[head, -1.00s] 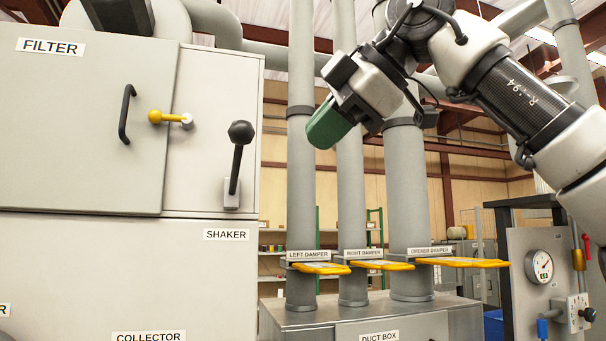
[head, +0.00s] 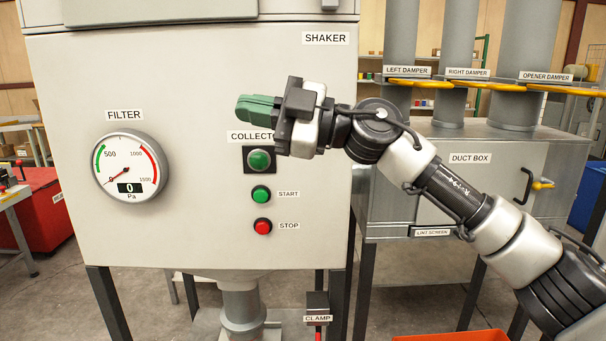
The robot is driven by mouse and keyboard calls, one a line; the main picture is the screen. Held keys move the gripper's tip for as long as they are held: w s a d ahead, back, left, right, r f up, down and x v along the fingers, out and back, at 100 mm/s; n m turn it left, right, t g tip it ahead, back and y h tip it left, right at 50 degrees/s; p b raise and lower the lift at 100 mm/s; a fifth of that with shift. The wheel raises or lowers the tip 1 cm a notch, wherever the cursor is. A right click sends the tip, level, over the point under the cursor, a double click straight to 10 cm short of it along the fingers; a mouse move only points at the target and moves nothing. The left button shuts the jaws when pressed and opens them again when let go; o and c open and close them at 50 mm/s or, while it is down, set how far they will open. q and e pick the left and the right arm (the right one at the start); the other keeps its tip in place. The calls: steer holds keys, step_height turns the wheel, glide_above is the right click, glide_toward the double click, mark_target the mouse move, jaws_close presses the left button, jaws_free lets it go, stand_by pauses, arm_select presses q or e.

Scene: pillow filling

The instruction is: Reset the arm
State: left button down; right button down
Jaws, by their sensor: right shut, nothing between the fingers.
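My right arm comes in from the right and reaches across the front of the duct box (head: 480,182) to the collector cabinet (head: 215,230). My right gripper (head: 243,112), with green fingers, is shut and empty, pointing left in front of the cabinet. It covers part of the COLLECTOR label. Whether it touches the cabinet face cannot be told, but it appears apart from it. My left gripper is not in view.
The cabinet carries a filter gauge (head: 130,168) reading 0 Pa, a green lamp (head: 259,160), a green start button (head: 261,194) and a red stop button (head: 263,227). Yellow damper handles (head: 415,83) stand behind the arm. An orange bin (head: 450,337) shows at the bottom edge.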

steer(key=d+f+m+t+h, duration=0.55)
steer(key=f+m, duration=0.35)
steer(key=f, duration=0.3)
steer(key=d+f+m+t+h, duration=0.55)
steer(key=f+m, duration=0.25)
steer(key=f, duration=0.4)
steer(key=d+f+m+t+h, duration=0.55)
steer(key=f+m, duration=0.35)
steer(key=f, duration=0.3)
steer(key=s+d+f+g+h, duration=0.3)
steer(key=s+d+f+g, duration=0.35)
steer(key=s+f, duration=0.5)
steer(key=s+d+f+g, duration=0.2)
steer(key=s+f+g, duration=0.2)
steer(key=s, duration=0.5)
steer(key=s+d+f+g, duration=0.2)
steer(key=s+f+g, duration=0.2)
steer(key=s, duration=0.4)
step_height(320, 180, down, 28)
steer(key=s+n+g, duration=0.1)
steer(key=s, duration=0.2)
steer(key=s+d+f+g, duration=0.1)
steer(key=s+d+f, duration=0.2)
steer(key=s+f, duration=1.1)
steer(key=shift+s, duration=0.55)
